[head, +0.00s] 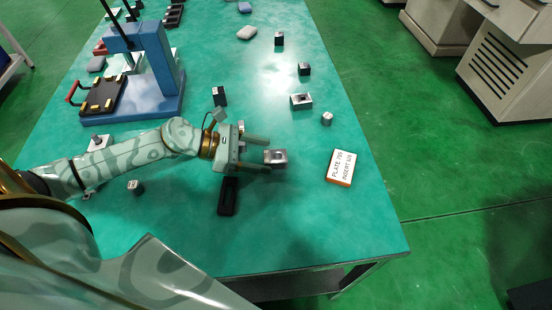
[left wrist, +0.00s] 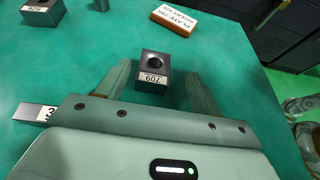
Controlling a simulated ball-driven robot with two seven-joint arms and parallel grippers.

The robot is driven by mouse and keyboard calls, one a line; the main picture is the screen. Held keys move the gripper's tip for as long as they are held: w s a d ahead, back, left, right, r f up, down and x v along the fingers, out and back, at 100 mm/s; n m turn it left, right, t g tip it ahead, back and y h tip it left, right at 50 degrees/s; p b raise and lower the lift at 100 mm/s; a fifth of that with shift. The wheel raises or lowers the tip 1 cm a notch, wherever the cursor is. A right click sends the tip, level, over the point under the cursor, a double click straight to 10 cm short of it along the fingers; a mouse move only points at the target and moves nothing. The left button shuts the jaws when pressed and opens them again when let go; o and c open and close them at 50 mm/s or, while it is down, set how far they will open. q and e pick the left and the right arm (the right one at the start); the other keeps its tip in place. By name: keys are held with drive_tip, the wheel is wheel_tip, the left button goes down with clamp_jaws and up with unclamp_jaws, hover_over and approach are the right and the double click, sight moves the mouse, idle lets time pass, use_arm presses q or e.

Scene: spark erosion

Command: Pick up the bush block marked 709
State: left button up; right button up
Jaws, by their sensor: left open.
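The bush block marked 709 (head: 276,158) is a grey metal block with a round hole in its top, standing on the green table. In the left wrist view the block (left wrist: 155,66) shows its white 709 label, upside down. My left gripper (head: 265,154) is open, with one finger on either side of the block near the fingertips. My right gripper is not in view.
A similar labelled block (head: 301,101) stands farther back. A white and orange sign (head: 341,167) lies to the right. A black slotted holder (head: 228,196) lies just in front of the gripper. A blue press stand (head: 150,75) is at the back left. The table's front right is clear.

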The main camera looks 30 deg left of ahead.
sight(283, 156)
use_arm(q)
drive_tip(key=x, duration=0.3)
drive_tip(key=b+x, duration=0.1)
drive_tip(key=x, duration=0.2)
drive_tip(key=shift+w+a+r, duration=0.15)
drive_tip(key=shift+w, duration=0.2)
clamp_jaws()
